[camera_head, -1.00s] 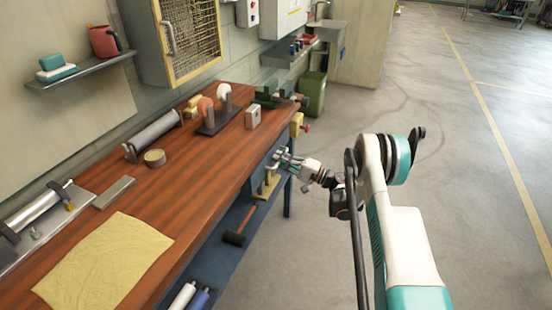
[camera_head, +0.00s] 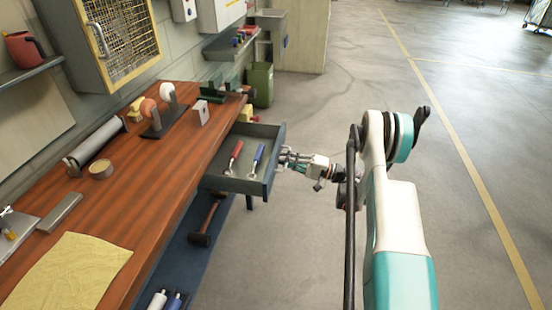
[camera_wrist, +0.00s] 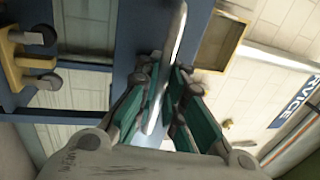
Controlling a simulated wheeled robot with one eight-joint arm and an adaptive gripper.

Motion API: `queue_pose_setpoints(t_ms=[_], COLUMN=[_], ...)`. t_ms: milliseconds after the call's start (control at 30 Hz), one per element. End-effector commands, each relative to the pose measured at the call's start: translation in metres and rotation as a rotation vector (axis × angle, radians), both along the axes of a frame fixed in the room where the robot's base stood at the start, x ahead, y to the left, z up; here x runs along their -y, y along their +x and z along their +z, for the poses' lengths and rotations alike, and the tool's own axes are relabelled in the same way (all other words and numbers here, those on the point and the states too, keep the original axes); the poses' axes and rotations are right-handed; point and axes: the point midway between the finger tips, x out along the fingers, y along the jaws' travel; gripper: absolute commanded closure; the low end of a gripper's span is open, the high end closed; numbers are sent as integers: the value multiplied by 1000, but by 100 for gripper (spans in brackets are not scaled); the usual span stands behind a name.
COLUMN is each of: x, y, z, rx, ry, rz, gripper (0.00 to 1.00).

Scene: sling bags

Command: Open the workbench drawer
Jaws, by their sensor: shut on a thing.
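The workbench drawer (camera_head: 240,183) stands pulled out from the bench's front in the head view. A red-handled tool (camera_head: 233,157) and a blue-handled tool (camera_head: 257,158) lie inside it. My gripper (camera_head: 284,158) is at the drawer's front panel. In the wrist view, my gripper (camera_wrist: 166,105) has its green-padded fingers closed around a pale bar, the drawer handle (camera_wrist: 176,40). The blue drawer front (camera_wrist: 138,40) lies behind the handle.
The wooden workbench (camera_head: 165,185) holds a grinder (camera_head: 165,110), a tape roll (camera_head: 101,169) and a yellow cloth (camera_head: 65,270). A hammer (camera_head: 205,225) lies on the lower shelf. A green bin (camera_head: 260,85) stands beyond the bench.

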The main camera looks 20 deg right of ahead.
Motion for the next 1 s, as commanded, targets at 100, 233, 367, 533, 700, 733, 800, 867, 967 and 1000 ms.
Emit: queue_pose_setpoints(t_ms=[100, 233, 367, 533, 700, 733, 800, 867, 967, 1000], x=[3, 4, 4, 4, 4, 4, 4, 5, 9, 12], y=[-3, -4, -4, -4, -4, -4, -4, -4, -7, -9], z=[-2, -2, -2, -2, -2, -1, -1, -1, -2, -3], rx=[-2, -2, -2, -2, -1, -1, -1, -1, -1, -1], ry=[-3, -4, -4, -4, -3, -3, -2, -2, -1, -1], rz=[2, 3, 3, 3, 2, 2, 2, 1, 0, -1], gripper=[100, 100, 100, 84, 83, 83, 83, 83, 83, 83])
